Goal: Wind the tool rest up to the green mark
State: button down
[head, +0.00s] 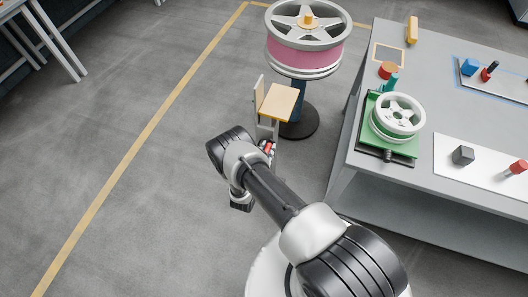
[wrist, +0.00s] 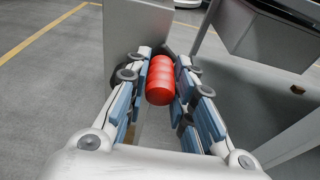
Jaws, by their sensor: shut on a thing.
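The tool rest (head: 278,102), a tan plate with an upright piece at its left, sits on a grey post (head: 268,131) in front of the big wheel with the pink band (head: 305,55). My gripper (wrist: 161,72) is shut on this red handle, with a blue-padded finger on each side. In the head view my arm hides most of my gripper. I cannot make out a green mark on the post in either view.
A grey bench (head: 360,175) stands at the right. It carries a green fixture (head: 402,146) with a small white wheel (head: 398,115), and pale boards with small blocks. A yellow floor line (head: 150,120) runs at the left.

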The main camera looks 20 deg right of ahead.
jog(key=shift+w+a+r, duration=0.2)
jog(key=shift+w+a, duration=0.05)
jog(key=shift+a, duration=0.2)
jog(key=shift+w+a+r, duration=0.15)
jog(key=shift+w+a, duration=0.1)
jog(key=shift+a, duration=0.15)
jog(key=w+a+b, duration=0.2)
jog(key=shift+a+f+b, duration=0.2)
jog(key=shift+a+b, duration=0.15)
jog(key=shift+b, duration=0.05)
